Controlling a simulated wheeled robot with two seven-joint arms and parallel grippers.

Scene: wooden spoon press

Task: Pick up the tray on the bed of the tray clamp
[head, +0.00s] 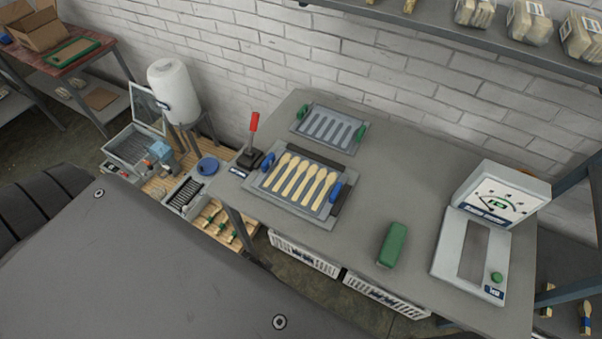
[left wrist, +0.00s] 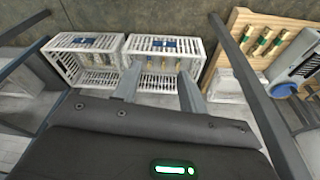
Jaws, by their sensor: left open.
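A grey tray (head: 288,203) with blue handles at its left and right ends lies flat in the head view, with several wooden spoons (head: 298,181) side by side in it. It sits on the bed (head: 312,221) of the tray clamp, on the grey table. The clamp's red-topped lever (head: 254,122) stands upright at the tray's left. My left gripper (left wrist: 158,72) shows in the left wrist view, with two grey fingers apart and nothing between them. It is away from the tray, which is not in that view. My right gripper is in neither view.
A second tray (head: 340,147) with green handles and empty slots lies behind. A green block (head: 392,245) and a gauge device (head: 485,230) stand to the right. White crates (head: 305,255) are below the table; they also show in the left wrist view (left wrist: 85,42). The table's middle right is clear.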

